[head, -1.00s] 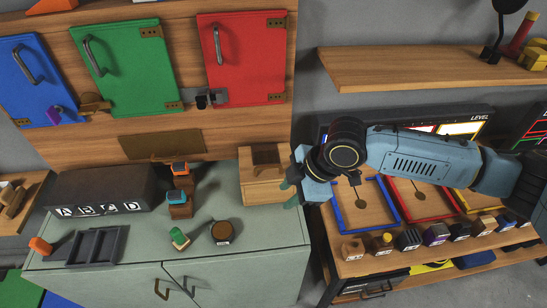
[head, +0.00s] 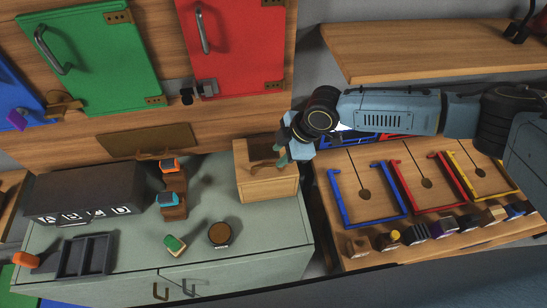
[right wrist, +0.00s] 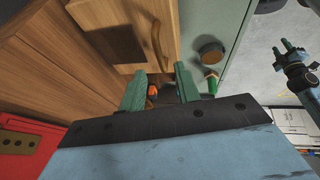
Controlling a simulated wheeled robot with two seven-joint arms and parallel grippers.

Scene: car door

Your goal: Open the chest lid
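A small wooden chest (head: 262,185) stands at the right back of the grey-green cabinet top, and its lid looks shut. In the right wrist view the chest (right wrist: 105,40) shows a dark panel and a curved wooden handle (right wrist: 158,45). My right gripper (head: 281,158) is over the chest, close to the handle. Its two green fingers (right wrist: 160,88) are apart with nothing held between them; I cannot tell whether they touch the chest. My left gripper (right wrist: 293,51) shows small at the right of the right wrist view, fingers apart and empty. It is outside the head view.
A round brown-topped object (head: 219,233), a green block (head: 174,244) and a dark tray (head: 85,256) are on the cabinet top (head: 265,235). Red (head: 240,50) and green (head: 95,60) doors are behind. A wooden table (head: 335,240) with coloured frames stands right.

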